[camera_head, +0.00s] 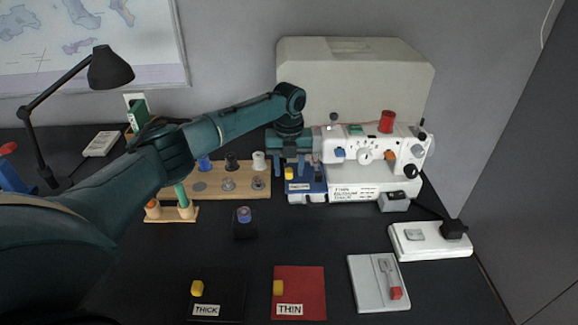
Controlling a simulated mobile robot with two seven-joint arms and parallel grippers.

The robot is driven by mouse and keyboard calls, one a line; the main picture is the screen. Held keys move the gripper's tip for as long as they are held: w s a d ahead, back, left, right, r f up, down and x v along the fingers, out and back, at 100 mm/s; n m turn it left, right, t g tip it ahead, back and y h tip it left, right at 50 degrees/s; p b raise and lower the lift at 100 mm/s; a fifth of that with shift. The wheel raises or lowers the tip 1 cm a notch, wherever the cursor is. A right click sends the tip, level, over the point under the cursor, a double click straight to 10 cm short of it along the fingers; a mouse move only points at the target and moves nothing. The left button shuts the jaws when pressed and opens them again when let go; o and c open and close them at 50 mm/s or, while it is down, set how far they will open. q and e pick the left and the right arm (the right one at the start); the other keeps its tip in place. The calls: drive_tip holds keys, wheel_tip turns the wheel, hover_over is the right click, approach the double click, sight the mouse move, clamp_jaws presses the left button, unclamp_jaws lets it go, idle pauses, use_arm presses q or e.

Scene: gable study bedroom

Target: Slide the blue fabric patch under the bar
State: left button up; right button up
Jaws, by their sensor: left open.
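The blue fabric patch (314,187) lies on the left end of the white sewing machine's (368,177) bed, with a yellow tab (290,173) and a label on it. My left gripper (291,168) points down over the patch's left part, its fingers apart on either side of the yellow tab. I cannot tell whether they touch the tab. The gripper hides the machine's needle end, so the bar is not clearly visible. My right gripper is out of view.
A black patch marked THICK (230,293) and a red patch marked THIN (311,285) lie in front. A wooden spool rack (215,188) stands left of the machine. A white lever box (368,290) and a switch box (418,250) lie right. The middle front is mostly clear.

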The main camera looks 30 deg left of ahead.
use_arm(q)
wheel_tip(320, 180, up, 13)
idle(0.7)
drive_tip(key=shift+s, duration=0.1)
